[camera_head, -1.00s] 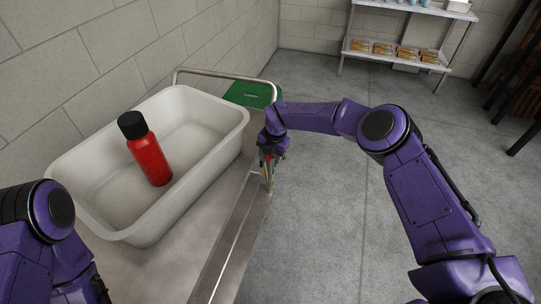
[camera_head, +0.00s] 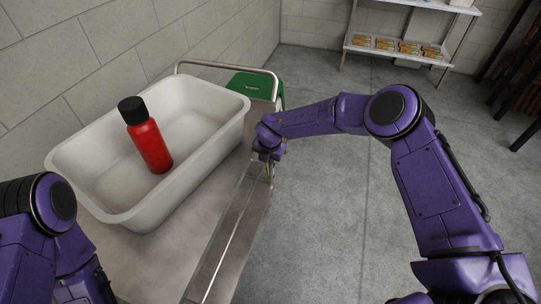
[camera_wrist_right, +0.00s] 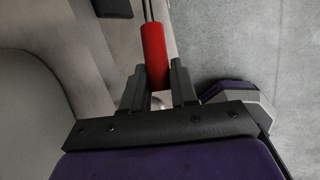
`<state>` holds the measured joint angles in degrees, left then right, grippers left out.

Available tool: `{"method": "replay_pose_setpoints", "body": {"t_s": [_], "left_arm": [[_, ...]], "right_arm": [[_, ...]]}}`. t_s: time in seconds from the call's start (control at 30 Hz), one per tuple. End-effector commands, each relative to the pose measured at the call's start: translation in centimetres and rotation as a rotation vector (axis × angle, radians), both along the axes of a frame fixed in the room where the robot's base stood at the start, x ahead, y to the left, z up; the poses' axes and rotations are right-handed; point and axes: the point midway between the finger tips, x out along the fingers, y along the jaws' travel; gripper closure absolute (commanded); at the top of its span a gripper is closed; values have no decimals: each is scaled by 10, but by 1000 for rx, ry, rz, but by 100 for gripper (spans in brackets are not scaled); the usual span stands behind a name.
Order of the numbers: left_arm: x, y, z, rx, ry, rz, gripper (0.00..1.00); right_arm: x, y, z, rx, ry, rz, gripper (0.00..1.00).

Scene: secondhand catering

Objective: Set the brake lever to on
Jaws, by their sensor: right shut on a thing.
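The brake lever's red grip (camera_wrist_right: 154,55) sits between the two fingers of my right gripper (camera_wrist_right: 158,88) in the right wrist view, with a thin metal rod running up from it. My right gripper (camera_head: 267,172) is shut on the lever at the right edge of the metal cart (camera_head: 222,250) in the head view. There the gripper and wrist hide most of the lever. My left arm shows at the lower left, but its gripper is out of the picture.
A white tub (camera_head: 75,190) stands on the cart and holds a red bottle (camera_head: 150,145) with a black cap. A metal rail (camera_head: 225,66) and a green stool (camera_head: 250,86) are beyond it. A shelf (camera_head: 395,52) stands at the back.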

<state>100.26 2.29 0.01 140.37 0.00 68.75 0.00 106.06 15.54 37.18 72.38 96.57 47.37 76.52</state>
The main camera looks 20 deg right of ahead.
Motion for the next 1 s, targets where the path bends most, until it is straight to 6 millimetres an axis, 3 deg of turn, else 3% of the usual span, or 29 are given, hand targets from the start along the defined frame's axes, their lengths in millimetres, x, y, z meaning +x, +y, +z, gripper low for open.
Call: {"method": "replay_pose_setpoints", "body": {"t_s": [0.13, 0.17, 0.2, 0.23, 0.57, 1.0], "left_arm": [[0, 0, 1, 0, 0, 0, 100], [0, 0, 1, 0, 0, 0, 100], [0, 0, 1, 0, 0, 0, 100], [0, 0, 1, 0, 0, 0, 100], [0, 0, -1, 0, 0, 0, 100], [0, 0, -24, 0, 0, 0, 100]], "right_arm": [[1, -2, 2, -2, -2, -1, 100], [2, -2, 2, -2, -2, -1, 69], [2, -2, 2, -2, -3, -3, 56], [2, -2, 2, -1, -4, -1, 50], [1, -1, 6, 0, -4, -1, 50], [-27, 1, 90, 0, -5, -2, 50]]}}
